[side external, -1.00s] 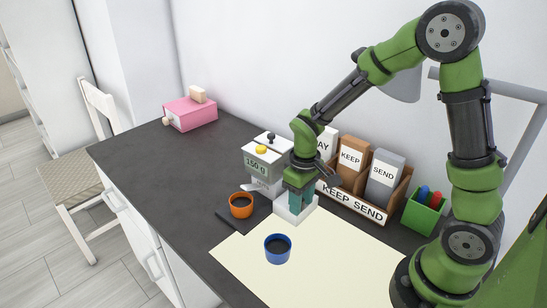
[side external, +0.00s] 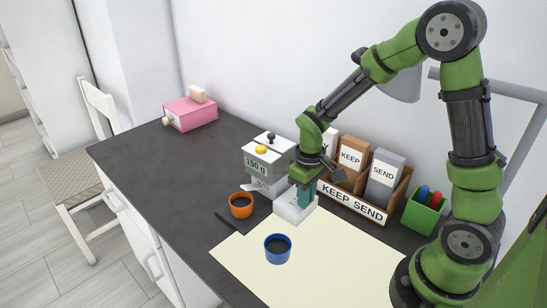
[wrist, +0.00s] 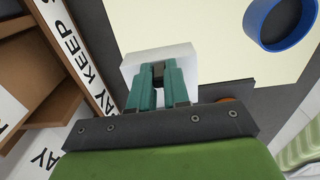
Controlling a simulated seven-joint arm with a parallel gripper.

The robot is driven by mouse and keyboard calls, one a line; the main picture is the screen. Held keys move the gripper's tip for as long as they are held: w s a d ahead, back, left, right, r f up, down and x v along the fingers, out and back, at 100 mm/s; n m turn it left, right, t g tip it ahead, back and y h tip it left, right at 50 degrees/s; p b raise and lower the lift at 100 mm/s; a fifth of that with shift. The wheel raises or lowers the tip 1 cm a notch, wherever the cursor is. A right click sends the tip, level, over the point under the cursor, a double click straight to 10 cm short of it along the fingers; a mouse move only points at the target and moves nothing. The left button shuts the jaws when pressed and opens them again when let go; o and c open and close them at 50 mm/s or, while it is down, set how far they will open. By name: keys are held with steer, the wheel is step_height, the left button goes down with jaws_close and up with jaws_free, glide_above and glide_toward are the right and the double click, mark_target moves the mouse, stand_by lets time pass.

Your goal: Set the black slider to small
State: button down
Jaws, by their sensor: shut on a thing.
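My gripper (side external: 296,203) reaches down onto a low white box (side external: 288,213) on the dark desk. In the wrist view its two teal fingers (wrist: 158,72) are shut on a small black piece (wrist: 158,70), which looks like the black slider, on the top of the white box (wrist: 182,55). The fingers hide most of the slider and any size marks. A grey-white machine (side external: 256,174) stands just behind to the left, with a "150 g" display, a yellow button (side external: 261,150) and a black knob (side external: 271,138).
An orange cup (side external: 241,206) and a blue cup (side external: 278,249) stand in front. A wooden rack (side external: 345,199) with labelled packs is close behind my gripper; a green bin (side external: 423,216) is to its right. A pink toaster-like box (side external: 190,114) is far left. The cream mat (side external: 330,260) is mostly clear.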

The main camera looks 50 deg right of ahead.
steer(key=c, duration=1.1)
jaws_free()
steer(key=shift+r, duration=0.1)
step_height(320, 180, up, 17)
steer(key=shift+f, duration=0.15)
steer(key=s+a+r+m+t, duration=0.1)
steer(key=s+t, duration=0.1)
steer(key=s, duration=0.1)
steer(key=s+a+r+m+t+y, duration=0.1)
steer(key=s+a+m+t, duration=0.1)
steer(key=s, duration=0.2)
steer(key=s+a+r+m+t+y, duration=0.1)
steer(key=s+t, duration=0.2)
steer(key=shift+s+a, duration=0.3)
